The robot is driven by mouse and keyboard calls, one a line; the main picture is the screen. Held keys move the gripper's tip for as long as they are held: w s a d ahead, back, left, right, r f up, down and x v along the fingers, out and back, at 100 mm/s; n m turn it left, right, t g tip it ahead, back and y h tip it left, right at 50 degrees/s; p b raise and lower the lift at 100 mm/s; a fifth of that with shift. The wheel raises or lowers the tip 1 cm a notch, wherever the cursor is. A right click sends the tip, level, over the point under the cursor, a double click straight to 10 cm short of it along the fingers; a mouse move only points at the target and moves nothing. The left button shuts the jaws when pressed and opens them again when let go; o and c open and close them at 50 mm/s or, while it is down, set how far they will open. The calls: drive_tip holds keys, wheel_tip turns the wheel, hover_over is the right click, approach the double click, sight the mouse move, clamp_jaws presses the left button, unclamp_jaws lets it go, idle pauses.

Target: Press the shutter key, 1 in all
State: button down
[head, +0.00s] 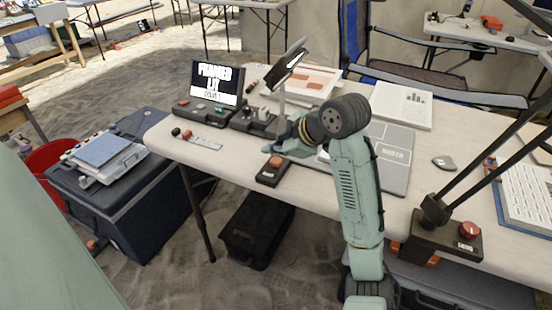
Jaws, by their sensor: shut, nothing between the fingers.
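A small black box with a round orange-red button (275,162) lies near the front edge of the table, beside my gripper; I take it for the shutter key, though no label is readable. My gripper (268,149) is shut and empty, just behind and above the button in the picture. I cannot tell whether it touches the box. A small screen (215,83) at the table's left shows white text that seems to begin "FRAMED". A device with a tilted panel on a stalk (290,60) stands behind my gripper.
Another black box with a red button (469,231) is at the table's right, under a dark lamp-like arm. A grey board (393,172) lies right of my gripper, partly behind my arm. A folding chair (420,60) stands behind the table.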

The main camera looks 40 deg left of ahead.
sight(274, 162)
wheel_tip(274, 162, up, 5)
drive_tip(key=p, duration=0.4)
idle(0.8)
